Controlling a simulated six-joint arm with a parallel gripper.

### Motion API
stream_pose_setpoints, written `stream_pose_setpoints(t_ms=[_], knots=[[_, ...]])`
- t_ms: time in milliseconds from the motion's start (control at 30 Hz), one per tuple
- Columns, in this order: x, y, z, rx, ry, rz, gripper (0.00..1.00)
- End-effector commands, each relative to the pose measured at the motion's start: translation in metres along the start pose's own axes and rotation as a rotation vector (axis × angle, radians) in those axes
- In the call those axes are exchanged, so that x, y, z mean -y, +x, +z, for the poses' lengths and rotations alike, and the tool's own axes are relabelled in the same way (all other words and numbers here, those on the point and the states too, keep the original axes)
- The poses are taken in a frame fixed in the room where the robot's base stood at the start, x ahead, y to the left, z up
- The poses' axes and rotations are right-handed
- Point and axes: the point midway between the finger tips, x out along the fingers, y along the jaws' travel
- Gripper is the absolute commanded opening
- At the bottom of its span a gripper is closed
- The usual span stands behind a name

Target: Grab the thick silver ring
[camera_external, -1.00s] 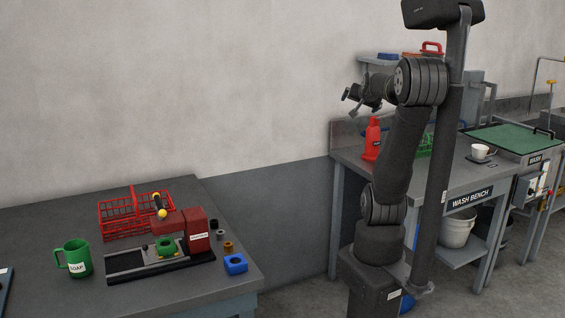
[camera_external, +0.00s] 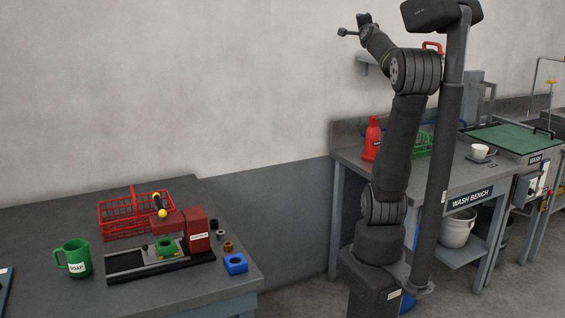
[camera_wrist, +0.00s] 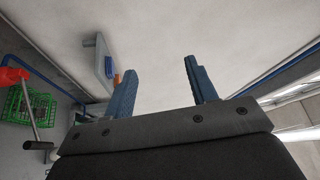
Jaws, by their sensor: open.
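Several small rings lie on the left table, just right of the red press. A dark grey ring (camera_external: 213,224) is at the back, a lighter grey ring (camera_external: 220,236) is in front of it, and a brown copper-coloured ring (camera_external: 228,247) is nearest. They are too small to tell which is the thick silver one. My gripper (camera_external: 352,26) is raised high in front of the wall, far above and right of the rings. In the wrist view its two blue fingers (camera_wrist: 160,78) are apart with nothing between them. No ring shows there.
The left table holds a red press (camera_external: 180,222), a blue block with a hole (camera_external: 235,264), a green mug (camera_external: 75,259) and a red basket (camera_external: 112,222). The wash bench (camera_external: 468,178) carries a red bottle (camera_external: 373,138) and a green basket (camera_external: 424,146). A floor gap separates table and bench.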

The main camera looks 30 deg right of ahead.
Motion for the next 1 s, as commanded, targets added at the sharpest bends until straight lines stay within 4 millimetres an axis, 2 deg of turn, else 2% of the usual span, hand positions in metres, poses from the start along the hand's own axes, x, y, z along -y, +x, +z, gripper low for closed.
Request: stream_pose_setpoints(t_ms=[33,100,200,267,333,467,567,667,733,867,900,967,1000], knots=[[0.026,0.006,-0.012,-0.038,0.096,-0.062,0.52],[0.059,0.010,-0.029,-0.085,0.234,-0.146,0.52],[0.092,0.014,-0.050,-0.142,0.399,-0.247,0.52],[0.102,0.018,-0.057,-0.166,0.471,-0.285,0.52],[0.100,0.029,-0.041,-0.139,0.554,-0.280,0.52],[0.077,0.041,0.013,-0.011,0.618,-0.193,0.52],[0.057,0.046,0.062,0.096,0.666,-0.108,0.52],[0.034,0.044,0.121,0.217,0.717,-0.001,0.52],[0.015,0.037,0.169,0.311,0.753,0.095,0.52],[-0.027,0.005,0.267,0.494,0.809,0.317,0.52],[-0.041,-0.009,0.296,0.545,0.819,0.392,0.52],[-0.060,-0.035,0.337,0.615,0.829,0.507,0.52],[-0.074,-0.054,0.362,0.657,0.830,0.586,0.52]])
